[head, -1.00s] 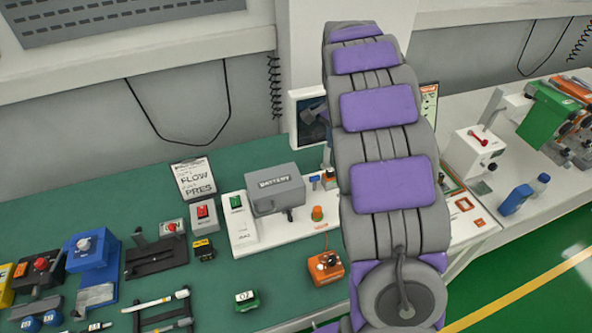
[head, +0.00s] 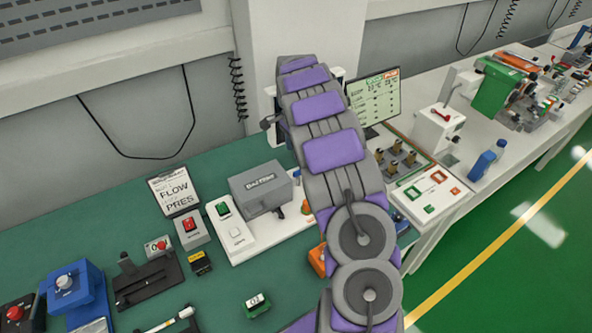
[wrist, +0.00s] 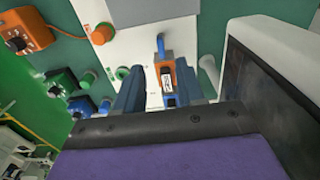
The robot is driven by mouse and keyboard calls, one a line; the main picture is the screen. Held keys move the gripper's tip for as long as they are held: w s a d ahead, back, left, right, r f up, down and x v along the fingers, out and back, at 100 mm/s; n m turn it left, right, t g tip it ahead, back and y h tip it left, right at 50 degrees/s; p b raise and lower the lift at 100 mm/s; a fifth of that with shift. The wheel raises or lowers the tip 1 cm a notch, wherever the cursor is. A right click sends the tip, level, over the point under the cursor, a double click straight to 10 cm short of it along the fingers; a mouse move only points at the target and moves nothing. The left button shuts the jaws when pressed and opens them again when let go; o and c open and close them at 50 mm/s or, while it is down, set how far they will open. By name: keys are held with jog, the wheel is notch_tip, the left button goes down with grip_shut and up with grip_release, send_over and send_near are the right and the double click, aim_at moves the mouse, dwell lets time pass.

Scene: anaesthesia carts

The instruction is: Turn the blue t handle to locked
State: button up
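In the wrist view, a small blue upright piece (wrist: 161,46), which looks like the blue T handle, stands at the head of an orange block with a white label (wrist: 167,82). Some blue also shows at the block's lower end. My gripper (wrist: 160,82) has its two dark fingers apart, one on each side of the labelled block in the picture. I cannot tell whether the fingers touch anything or how far off the handle is. In the head view, my arm hides the gripper and most of this spot; the handle's lock position is not readable.
A grey battery box (head: 262,188) stands on a white panel with a green switch (head: 223,210). An orange box with a knob (wrist: 22,38) and green knob units (wrist: 60,80) lie nearby. A monitor (head: 376,100) stands behind my arm. The green floor at right is clear.

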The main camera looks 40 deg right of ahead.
aim_at(297, 171)
notch_tip(297, 171, down, 4)
jog(key=shift+s+a+r, duration=0.1)
jog(key=shift+a, duration=0.05)
jog(key=d+f, duration=0.1)
jog(key=f, duration=0.1)
jog(key=d+f, duration=0.1)
jog(key=f, duration=0.1)
jog(key=d+f+b, duration=0.1)
jog(key=f, duration=0.1)
jog(key=shift+d, duration=0.3)
jog(key=shift+a+f, duration=0.15)
jog(key=shift+f, duration=0.2)
jog(key=shift+a+r, duration=0.1)
jog(key=shift+a, duration=1.4)
jog(key=shift+d+f, duration=0.25)
jog(key=shift+d, duration=0.85)
jog(key=c, duration=0.3)
jog(key=shift+d, duration=0.35)
jog(key=c, duration=0.3)
jog(key=shift+a+r, duration=0.15)
jog(key=shift+a, duration=0.7)
grip_shut()
